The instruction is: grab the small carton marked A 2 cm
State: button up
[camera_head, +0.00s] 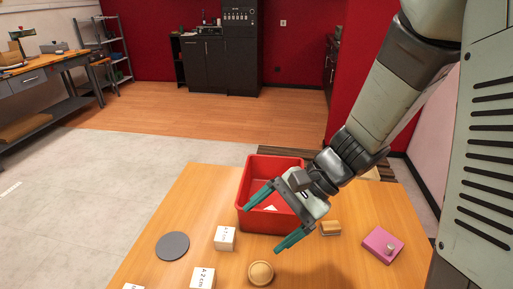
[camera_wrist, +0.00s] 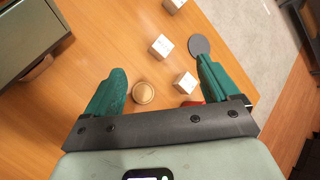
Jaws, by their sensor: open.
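The small white carton marked A 2 cm (camera_head: 202,279) stands on the wooden table at the front, its lower part cut off by the picture's bottom edge. In the wrist view the middle white carton (camera_wrist: 160,47) matches it by position, though its print is too small to read. My gripper (camera_head: 260,228) is open and empty, above the table by the red bin. The carton is in front and left of it in the head view. In the wrist view, the carton shows between and just beyond the fingertips (camera_wrist: 160,66).
A second white carton (camera_head: 225,238) and a third (camera_head: 132,286) stand nearby. A grey disc (camera_head: 172,246), round wooden piece (camera_head: 260,273), sandwich-like block (camera_head: 330,228) and pink block (camera_head: 382,244) lie on the table (camera_head: 195,205). The red bin (camera_head: 275,163) stands behind my gripper.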

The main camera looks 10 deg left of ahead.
jog(key=w+a+f+m+y, duration=0.1)
jog(key=a+f+m+y, duration=0.3)
jog(key=f, duration=0.5)
jog(key=m+t+y, duration=0.1)
jog(key=m+t, duration=0.1)
jog(key=m, duration=0.5)
send_near(212, 278)
jog(key=shift+w+a+f, duration=0.1)
jog(key=shift+a+f, duration=0.05)
jog(key=shift+a, duration=0.3)
jog(key=shift+w+a+f, duration=0.1)
jog(key=shift+a+f, duration=0.05)
jog(key=shift+a, duration=0.25)
jog(key=x, duration=0.5)
jog(key=shift+s+a+f, duration=0.1)
jog(key=shift+s+f, duration=0.05)
jog(key=shift+f, duration=0.1)
jog(key=shift+x, duration=2.85)
jog(key=shift+s+r, duration=0.1)
jog(key=shift+s, duration=0.05)
jog(key=c, duration=1.1)
jog(key=shift+r, duration=0.1)
